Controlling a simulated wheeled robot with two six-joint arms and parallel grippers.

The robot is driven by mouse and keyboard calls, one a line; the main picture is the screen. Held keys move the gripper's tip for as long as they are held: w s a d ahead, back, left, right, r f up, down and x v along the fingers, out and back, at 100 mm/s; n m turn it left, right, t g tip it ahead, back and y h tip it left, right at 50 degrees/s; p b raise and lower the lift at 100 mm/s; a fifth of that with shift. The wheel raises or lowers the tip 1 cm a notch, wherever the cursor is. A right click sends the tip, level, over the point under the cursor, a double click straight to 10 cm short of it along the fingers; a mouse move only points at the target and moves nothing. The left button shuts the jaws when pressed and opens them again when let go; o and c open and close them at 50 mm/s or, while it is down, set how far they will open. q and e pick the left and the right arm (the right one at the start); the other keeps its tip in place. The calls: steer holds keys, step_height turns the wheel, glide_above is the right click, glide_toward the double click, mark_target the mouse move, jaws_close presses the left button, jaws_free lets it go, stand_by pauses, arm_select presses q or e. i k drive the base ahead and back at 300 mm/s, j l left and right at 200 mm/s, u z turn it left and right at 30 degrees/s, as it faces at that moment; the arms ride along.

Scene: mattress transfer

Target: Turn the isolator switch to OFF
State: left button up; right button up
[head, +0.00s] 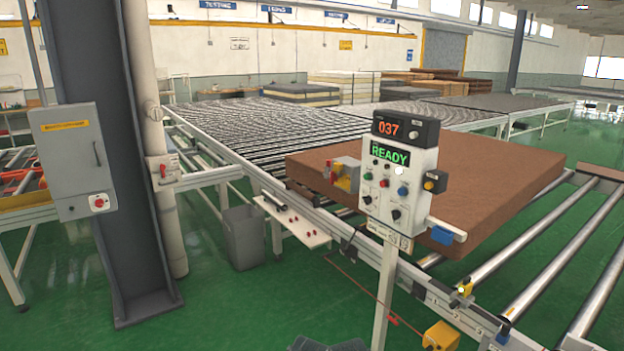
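A grey electrical cabinet (73,160) with a yellow label hangs on a dark steel column at the left. A red rotary switch (99,202) on a pale plate sits at its lower right corner and looks like the isolator switch. Its knob is too small for me to read its position.
The dark column (110,180) and a pale pipe stand beside the cabinet. A control post (398,180) reading READY and 037 stands at centre right, before a brown mattress (500,180) on rollers. A grey bin (243,238) stands between. Green floor (225,310) is open in front.

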mark_target(333, 177)
steer(key=i+j+z, duration=0.45)
steer(key=i+j, duration=0.15)
steer(key=i+j+z, duration=0.2)
steer(key=i+j, duration=0.15)
steer(key=i+j+z, duration=0.2)
steer(key=j, duration=0.3)
steer(key=i+j+z, duration=0.2)
steer(key=j, duration=0.3)
steer(key=i, duration=0.15)
